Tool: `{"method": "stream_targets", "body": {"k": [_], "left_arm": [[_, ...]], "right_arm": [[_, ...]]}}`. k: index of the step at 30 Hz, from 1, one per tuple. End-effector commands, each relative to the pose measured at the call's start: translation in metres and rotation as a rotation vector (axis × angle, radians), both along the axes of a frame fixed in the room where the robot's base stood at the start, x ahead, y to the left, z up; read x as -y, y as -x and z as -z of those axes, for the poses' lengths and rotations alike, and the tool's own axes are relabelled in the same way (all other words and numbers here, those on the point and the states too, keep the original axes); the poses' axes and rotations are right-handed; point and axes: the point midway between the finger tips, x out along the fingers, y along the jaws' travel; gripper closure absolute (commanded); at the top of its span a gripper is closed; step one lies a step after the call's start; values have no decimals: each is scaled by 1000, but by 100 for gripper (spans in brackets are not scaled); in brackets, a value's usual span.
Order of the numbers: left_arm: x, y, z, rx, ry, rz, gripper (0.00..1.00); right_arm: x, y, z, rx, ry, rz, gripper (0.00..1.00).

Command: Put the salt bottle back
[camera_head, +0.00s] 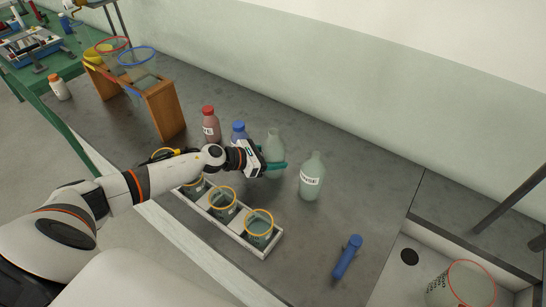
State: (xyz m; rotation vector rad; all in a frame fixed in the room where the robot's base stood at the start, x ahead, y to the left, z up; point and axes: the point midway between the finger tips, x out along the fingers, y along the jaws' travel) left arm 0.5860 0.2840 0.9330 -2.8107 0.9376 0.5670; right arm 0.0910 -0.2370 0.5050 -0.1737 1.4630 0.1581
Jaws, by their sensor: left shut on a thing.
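My left gripper (273,166) reaches in from the left, and its teal fingers are shut on a pale green bottle (274,144). The bottle stands about upright; its label is hidden, and I cannot tell whether its base touches the bench. A blue-capped bottle (238,130) stands just left of it, partly behind the gripper. A red-capped pinkish bottle (210,128) with a white label stands farther left. A similar pale green bottle (313,172), its label ending in "NSE", stands to the right. No label clearly reads salt. My right gripper is not in view.
A white tray (272,247) with several orange-rimmed beakers lies in front of the gripper. A blue tool (347,257) lies at the right, near a sink (391,273). A wooden stand (163,109) holds ringed vessels at the left. The grey bench (300,230) is clear between tray and blue tool.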

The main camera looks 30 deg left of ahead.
Motion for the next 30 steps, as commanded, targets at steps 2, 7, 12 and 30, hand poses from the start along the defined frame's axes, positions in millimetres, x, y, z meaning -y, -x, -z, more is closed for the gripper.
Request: {"method": "stream_targets", "body": {"k": [2, 7, 12, 30], "left_arm": [[0, 0, 0, 1, -1, 0, 64], [0, 0, 3, 1, -1, 0, 37], [0, 0, 3, 0, 0, 0, 18], [-31, 41, -15, -4, -6, 1, 18]], "right_arm": [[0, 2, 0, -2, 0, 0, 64], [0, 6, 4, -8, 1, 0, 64], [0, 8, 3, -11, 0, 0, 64], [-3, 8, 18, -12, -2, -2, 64]]}}
